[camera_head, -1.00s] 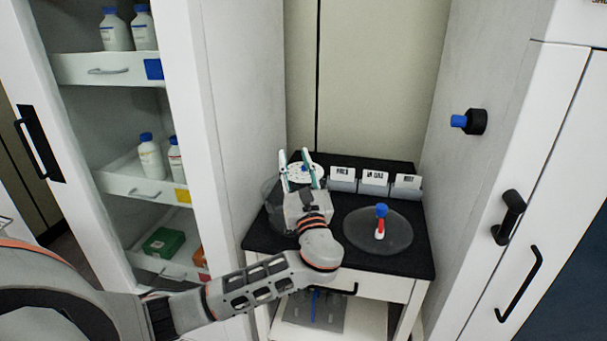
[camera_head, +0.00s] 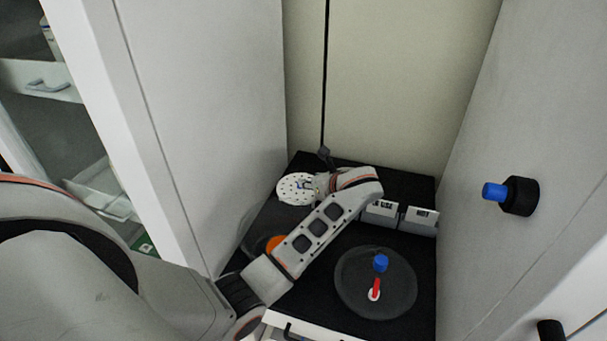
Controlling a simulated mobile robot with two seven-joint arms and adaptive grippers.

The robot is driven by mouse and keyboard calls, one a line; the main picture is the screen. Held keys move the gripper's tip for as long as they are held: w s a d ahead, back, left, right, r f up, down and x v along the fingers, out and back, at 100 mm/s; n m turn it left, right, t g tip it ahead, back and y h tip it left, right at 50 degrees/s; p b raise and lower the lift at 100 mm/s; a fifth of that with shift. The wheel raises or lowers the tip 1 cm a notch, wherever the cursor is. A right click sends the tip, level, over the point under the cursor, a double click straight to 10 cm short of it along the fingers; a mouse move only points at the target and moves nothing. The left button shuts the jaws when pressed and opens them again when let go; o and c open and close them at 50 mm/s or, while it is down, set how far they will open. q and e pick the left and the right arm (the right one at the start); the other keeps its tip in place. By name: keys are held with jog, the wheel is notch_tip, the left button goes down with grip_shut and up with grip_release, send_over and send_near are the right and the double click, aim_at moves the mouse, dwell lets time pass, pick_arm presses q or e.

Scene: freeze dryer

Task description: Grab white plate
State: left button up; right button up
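The white plate (camera_head: 293,190), round and dotted with small dark holes, is at the back left of the black countertop. My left gripper (camera_head: 308,185) is at the plate's right side, and its fingers overlap the plate in this view. The wrist and forearm hide most of the gripper, so I cannot tell whether the fingers are open or closed on the plate's edge. My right gripper is out of view.
A dark round disc (camera_head: 350,291) with a blue-topped red piece (camera_head: 376,278) lies at the front right. Labelled grey boxes (camera_head: 419,220) stand behind it. White walls flank the counter; a blue-and-black knob (camera_head: 513,195) sticks out from the right wall.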

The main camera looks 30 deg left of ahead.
aim_at(302, 191)
pick_arm(q)
jog(key=shift+w+f, duration=0.15)
jog(key=shift+f, duration=0.25)
jog(key=shift+w+a+f, duration=0.2)
jog(key=shift+a+f, duration=0.45)
jog(key=shift+a, duration=0.3)
jog(key=x, duration=0.4)
jog(key=shift+a+f, duration=0.15)
jog(key=shift+f, duration=0.35)
grip_shut()
